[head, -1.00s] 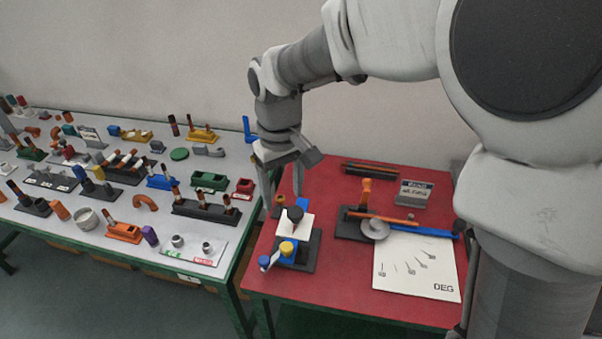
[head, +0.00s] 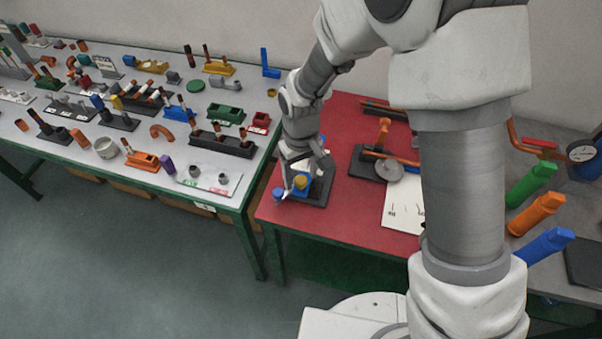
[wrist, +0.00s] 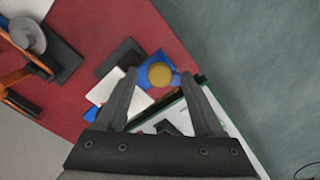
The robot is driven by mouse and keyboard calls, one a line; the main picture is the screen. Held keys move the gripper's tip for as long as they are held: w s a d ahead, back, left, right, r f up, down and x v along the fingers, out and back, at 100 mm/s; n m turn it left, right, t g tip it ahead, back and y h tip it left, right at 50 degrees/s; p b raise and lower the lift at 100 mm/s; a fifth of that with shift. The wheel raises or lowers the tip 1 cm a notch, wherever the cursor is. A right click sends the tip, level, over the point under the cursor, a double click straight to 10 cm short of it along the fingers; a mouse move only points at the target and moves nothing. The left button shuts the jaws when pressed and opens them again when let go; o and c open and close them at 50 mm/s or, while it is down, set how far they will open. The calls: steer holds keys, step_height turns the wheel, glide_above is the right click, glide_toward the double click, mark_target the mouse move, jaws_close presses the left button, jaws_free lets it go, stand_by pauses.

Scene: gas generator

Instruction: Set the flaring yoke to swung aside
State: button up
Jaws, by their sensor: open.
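The tool that I take for the flaring yoke is a blue and white piece on a dark base (head: 318,197), near the red table's front left corner. It has a yellow knob (head: 300,181) and a small blue end (head: 278,193). My gripper (head: 304,172) is over it, pointing down, and hides much of it. In the wrist view the open fingers (wrist: 159,76) lie either side of the yellow knob (wrist: 160,74), with blue and white parts (wrist: 107,88) beside it. I cannot tell whether a finger touches it.
A second dark-based tool with a grey wheel (head: 389,171) and orange bars stands to the right, beside a white sheet (head: 400,205). The left table (head: 75,138) is crowded with small fittings. Green, orange and blue handles (head: 537,205) lie at far right.

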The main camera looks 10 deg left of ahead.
steer(key=shift+f, duration=0.15)
steer(key=shift+c, duration=0.3)
jaws_close()
stand_by(1.1)
